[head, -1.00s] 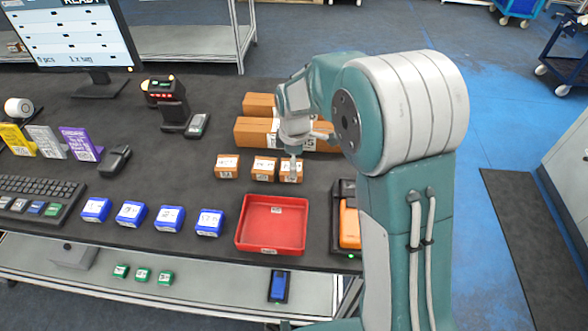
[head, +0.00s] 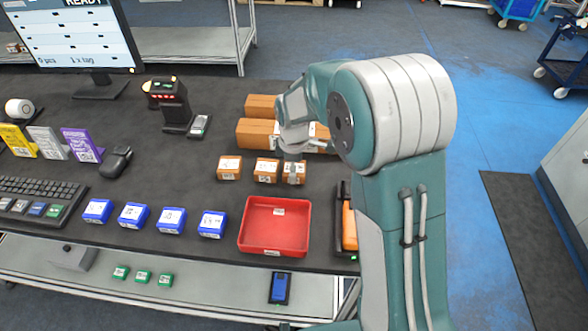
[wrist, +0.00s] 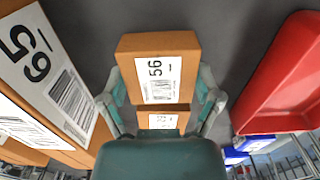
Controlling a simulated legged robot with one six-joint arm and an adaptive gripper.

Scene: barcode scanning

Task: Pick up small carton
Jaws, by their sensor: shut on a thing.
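Three small brown cartons with white labels stand in a row on the dark table in the head view. The right one (head: 294,178) is at my gripper (head: 293,163). The middle carton (head: 266,171) and the left carton (head: 229,168) stand to its left. In the wrist view, my gripper (wrist: 161,88) has a finger on each side of a small carton (wrist: 135,45) labelled 56 and is shut on it. Another small carton (wrist: 160,121) shows behind it, between the fingers. I cannot tell whether the held carton is clear of the table.
Larger brown boxes (head: 256,131) lie just behind the small cartons. A red tray (head: 274,251) is in front, with several blue boxes (head: 172,220) to its left. A scanner stand (head: 175,105) and monitor (head: 70,40) are at the back left.

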